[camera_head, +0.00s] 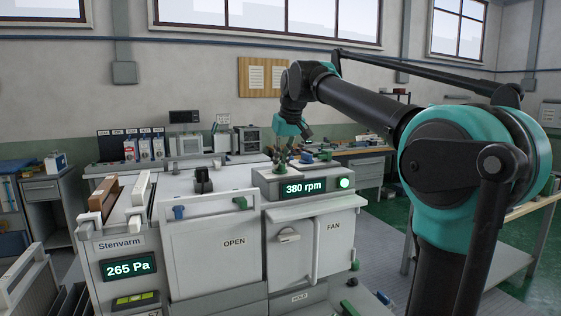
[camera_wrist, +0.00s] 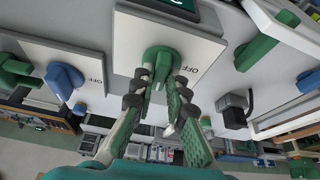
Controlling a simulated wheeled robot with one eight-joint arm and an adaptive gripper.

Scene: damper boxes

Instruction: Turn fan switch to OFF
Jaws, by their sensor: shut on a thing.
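My gripper (camera_wrist: 160,88) points down at the top of the fan box. In the wrist view its two fingers are shut on a green switch knob (camera_wrist: 159,57), one finger on each side. The knob sits on a white plate (camera_wrist: 203,45) with an OFF mark to the right of the knob; its exact setting is hard to tell. In the head view my gripper (camera_head: 281,160) is above the box labelled FAN (camera_head: 338,245), and the knob is too small to make out clearly. The fan display (camera_head: 304,188) reads 380 rpm, and the round lamp (camera_head: 344,183) beside it is lit green.
A blue knob (camera_wrist: 65,78) on another white plate, also marked OFF, is left of the held knob. A black fitting (camera_wrist: 234,109) is at the right. The Stenvarm box's display (camera_head: 128,267) reads 265 Pa. A door labelled OPEN (camera_head: 215,255) stands beside the fan box.

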